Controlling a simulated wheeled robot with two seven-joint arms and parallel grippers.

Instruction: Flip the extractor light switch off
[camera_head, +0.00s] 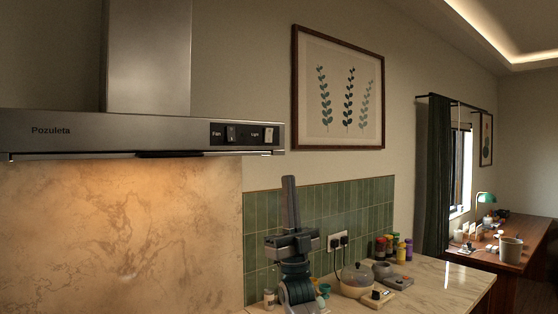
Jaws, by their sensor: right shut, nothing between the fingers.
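The extractor hood (60,131) is a steel unit on the wall at the left. A black panel at its right end carries a rocker labelled "Light" (270,134), pale-faced, and a darker rocker labelled "Fan" (231,133). Warm light falls on the marble backsplash below the hood. My right gripper (289,180) points upward below and slightly right of the light switch. Its fingers are shut and empty, and appear apart from the hood. My left gripper is out of view.
A marble counter (445,280) holds a round lidded pot (356,280), several colourful jars (391,247) and small items right of my arm. Green tiles and a wall socket (338,241) are behind. A framed plant picture (338,88) hangs to the right of the hood.

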